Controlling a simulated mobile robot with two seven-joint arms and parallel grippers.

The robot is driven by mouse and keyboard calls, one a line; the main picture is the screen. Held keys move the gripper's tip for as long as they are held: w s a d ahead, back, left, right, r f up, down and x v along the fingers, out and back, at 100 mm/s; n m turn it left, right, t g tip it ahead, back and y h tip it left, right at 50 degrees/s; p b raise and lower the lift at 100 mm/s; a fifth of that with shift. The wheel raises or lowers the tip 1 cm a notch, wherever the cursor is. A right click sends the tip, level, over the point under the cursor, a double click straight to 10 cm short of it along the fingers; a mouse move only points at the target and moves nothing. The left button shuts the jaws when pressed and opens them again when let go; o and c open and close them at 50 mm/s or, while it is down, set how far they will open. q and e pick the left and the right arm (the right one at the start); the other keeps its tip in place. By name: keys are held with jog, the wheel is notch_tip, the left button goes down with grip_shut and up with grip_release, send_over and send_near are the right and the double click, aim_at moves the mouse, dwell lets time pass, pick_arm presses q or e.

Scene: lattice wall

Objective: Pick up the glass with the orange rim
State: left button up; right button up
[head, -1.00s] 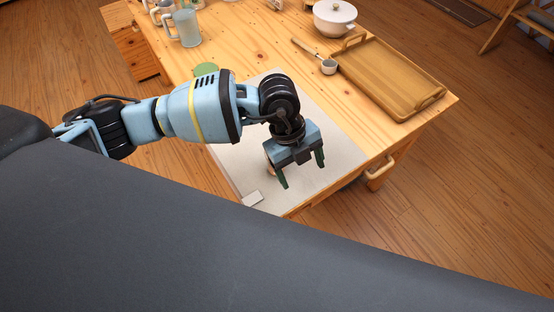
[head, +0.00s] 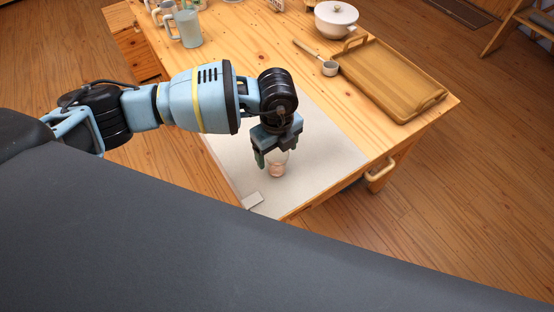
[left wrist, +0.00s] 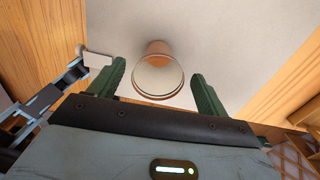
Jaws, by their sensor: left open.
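The glass (head: 277,166) stands on the pale mat on the table, partly hidden under my left gripper in the head view. In the left wrist view the glass (left wrist: 159,72) shows a round rim with an orange-brown tint, just ahead of and between the green fingers. My left gripper (head: 272,158) is open above the glass. It also shows in the left wrist view (left wrist: 158,86), with one finger on each side and a gap to the glass. My right gripper is not in view.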

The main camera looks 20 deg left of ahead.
pick_arm(q)
notch_tip(320, 180, down, 5)
jog(key=shift+s+r, duration=0.1)
jog(key=shift+s, duration=0.05)
jog(key=shift+d, duration=0.1)
jog(key=c, duration=1.1)
